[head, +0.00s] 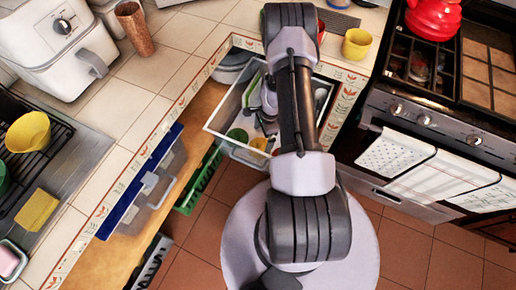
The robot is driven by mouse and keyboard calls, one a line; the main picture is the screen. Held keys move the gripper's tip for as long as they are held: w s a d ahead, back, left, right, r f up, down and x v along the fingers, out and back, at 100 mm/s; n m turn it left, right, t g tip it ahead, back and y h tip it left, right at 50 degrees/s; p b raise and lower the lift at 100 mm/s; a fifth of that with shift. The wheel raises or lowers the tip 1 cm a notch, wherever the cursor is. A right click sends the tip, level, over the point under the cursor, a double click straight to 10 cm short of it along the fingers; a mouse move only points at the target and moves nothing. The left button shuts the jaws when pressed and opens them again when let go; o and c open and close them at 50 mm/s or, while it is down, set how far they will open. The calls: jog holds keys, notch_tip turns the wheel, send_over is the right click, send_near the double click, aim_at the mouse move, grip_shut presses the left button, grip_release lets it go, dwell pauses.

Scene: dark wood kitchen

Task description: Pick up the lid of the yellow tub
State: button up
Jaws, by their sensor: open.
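A small yellow tub (356,43) stands on the tiled counter at the upper right, beside the stove. I cannot make out a separate lid on it. Another yellow item (258,143) lies low in the open white-rimmed drawer, next to a green cup (237,135), partly hidden by my arm. My arm reaches up the middle of the view and folds back over the drawer. My gripper (262,103) shows only in part, left of the arm, over the drawer, and looks open and empty. Its fingertips are hard to make out.
A white appliance (62,40) and a brown tumbler (134,28) stand on the left counter. A yellow bowl (28,132) and yellow sponge (38,210) are by the sink. A red kettle (433,18) sits on the stove (440,125). Another drawer (150,185) stands open at left.

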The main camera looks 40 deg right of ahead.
aim_at(260, 145)
jog(key=f+b, duration=0.1)
jog(key=f, duration=0.1)
jog(key=f+b, duration=0.1)
jog(key=f, duration=0.2)
jog(key=f+b, duration=0.1)
jog(key=f, duration=0.1)
jog(key=shift+w+a+f, duration=0.35)
jog(key=shift+a+f, duration=0.05)
jog(key=shift+r, duration=0.15)
jog(key=c, duration=1.1)
